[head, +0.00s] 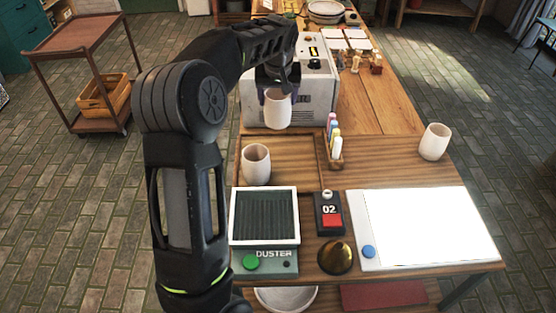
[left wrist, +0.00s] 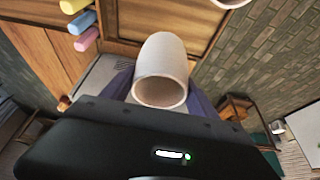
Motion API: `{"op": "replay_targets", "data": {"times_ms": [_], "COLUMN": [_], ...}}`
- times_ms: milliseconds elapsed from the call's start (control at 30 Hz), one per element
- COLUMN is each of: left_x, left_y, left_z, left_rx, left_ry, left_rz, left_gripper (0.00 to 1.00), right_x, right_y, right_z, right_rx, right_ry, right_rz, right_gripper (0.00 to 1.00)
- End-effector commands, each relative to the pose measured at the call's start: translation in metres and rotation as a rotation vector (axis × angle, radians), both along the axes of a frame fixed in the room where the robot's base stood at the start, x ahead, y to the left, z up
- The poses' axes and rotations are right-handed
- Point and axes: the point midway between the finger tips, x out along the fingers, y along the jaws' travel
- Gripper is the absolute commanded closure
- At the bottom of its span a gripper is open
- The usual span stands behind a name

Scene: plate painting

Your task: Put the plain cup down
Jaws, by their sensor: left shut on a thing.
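My left gripper (head: 278,96) is shut on a plain white cup (head: 278,113), which hangs upright in front of the pale machine, above the back of the wooden tray (head: 297,178). In the left wrist view the held cup (left wrist: 162,62) sits between the two fingers, its round opening towards the camera. A second pale cup (head: 256,166) stands in the tray's left part. A third pale cup (head: 434,143) stands on the table at the right. I see no marks on any of them. My right gripper is not in view.
The machine (head: 318,98) stands behind the tray. Coloured sticks (head: 334,138) stand in a holder at the tray's right. In front are the duster box (head: 264,262), the red-button device (head: 329,214), a dark dome (head: 336,257) and a white panel (head: 430,225). The tray's middle is clear.

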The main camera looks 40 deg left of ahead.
Motion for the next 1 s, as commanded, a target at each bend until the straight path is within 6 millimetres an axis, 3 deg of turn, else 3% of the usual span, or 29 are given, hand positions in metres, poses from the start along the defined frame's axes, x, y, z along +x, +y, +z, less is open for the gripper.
{"op": "replay_targets", "data": {"times_ms": [167,433,800,1000], "left_x": [0.0,0.0,0.0,0.0], "left_y": [0.001,0.0,0.0,0.0], "left_z": [-0.01,-0.047,-0.053,-0.082], "left_rx": [0.001,0.0,0.001,0.0], "left_ry": [0.001,0.0,-0.001,0.002], "left_rz": [0.0,0.001,0.0,-0.001], "left_gripper": [0.86,0.86,0.86,0.86], "right_x": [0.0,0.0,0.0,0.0], "right_y": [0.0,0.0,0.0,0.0], "right_z": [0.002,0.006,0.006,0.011], "right_rx": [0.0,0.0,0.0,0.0], "right_ry": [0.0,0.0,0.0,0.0], "right_rz": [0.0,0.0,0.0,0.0], "right_gripper": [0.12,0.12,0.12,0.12]}}
